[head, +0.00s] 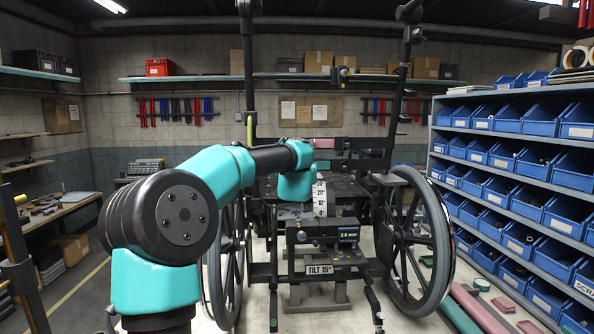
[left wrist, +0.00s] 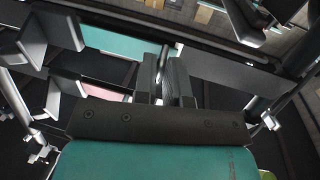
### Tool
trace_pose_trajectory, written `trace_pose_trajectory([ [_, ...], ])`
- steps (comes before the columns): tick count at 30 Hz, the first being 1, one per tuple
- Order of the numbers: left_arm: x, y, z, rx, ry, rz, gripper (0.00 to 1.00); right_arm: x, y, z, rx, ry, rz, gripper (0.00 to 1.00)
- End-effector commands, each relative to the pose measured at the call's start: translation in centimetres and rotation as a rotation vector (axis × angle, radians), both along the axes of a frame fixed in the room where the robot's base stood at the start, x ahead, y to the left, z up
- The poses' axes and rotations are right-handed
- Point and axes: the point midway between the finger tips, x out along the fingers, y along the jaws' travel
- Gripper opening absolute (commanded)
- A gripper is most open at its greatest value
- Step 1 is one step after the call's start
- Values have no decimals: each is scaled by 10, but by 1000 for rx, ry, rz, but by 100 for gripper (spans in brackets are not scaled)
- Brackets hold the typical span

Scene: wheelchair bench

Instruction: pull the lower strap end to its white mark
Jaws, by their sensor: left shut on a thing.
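My left gripper (left wrist: 164,85) shows in the left wrist view with its two dark fingers close together. It is shut on a thin strap end (left wrist: 163,58), seen nearly edge-on between the fingers. In the head view my own teal arm covers the gripper in front of the wheelchair's back frame. A pink band (head: 322,143) crosses the back frame in the head view, and a pink piece (left wrist: 104,92) and a teal panel (left wrist: 112,44) show in the left wrist view. I cannot make out the white mark. My right gripper is not in view.
The wheelchair's right wheel (head: 428,240) and upright push-handle posts (head: 403,75) flank the seat. A tilt gauge block (head: 325,233) stands in front, under a white numbered scale (head: 320,198). Blue bins (head: 520,160) fill the rack at right. A bench (head: 62,207) stands at left.

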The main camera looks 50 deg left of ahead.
Motion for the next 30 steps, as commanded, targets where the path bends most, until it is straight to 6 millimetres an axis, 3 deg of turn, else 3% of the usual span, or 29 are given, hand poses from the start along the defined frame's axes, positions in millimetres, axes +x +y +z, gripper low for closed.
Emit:
trace_pose_trajectory([
  [6, 0, 0, -1, -2, 1, 1, 0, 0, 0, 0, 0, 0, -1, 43],
  [7, 0, 0, -1, -2, 1, 1, 14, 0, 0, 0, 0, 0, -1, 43],
  [13, 0, 0, -1, -1, 1, 1, 33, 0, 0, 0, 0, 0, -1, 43],
  [23, -2, -1, 0, 0, 0, 1, 34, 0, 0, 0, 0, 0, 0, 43],
  [30, -20, -16, 1, -1, -1, 0, 34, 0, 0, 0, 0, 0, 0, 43],
])
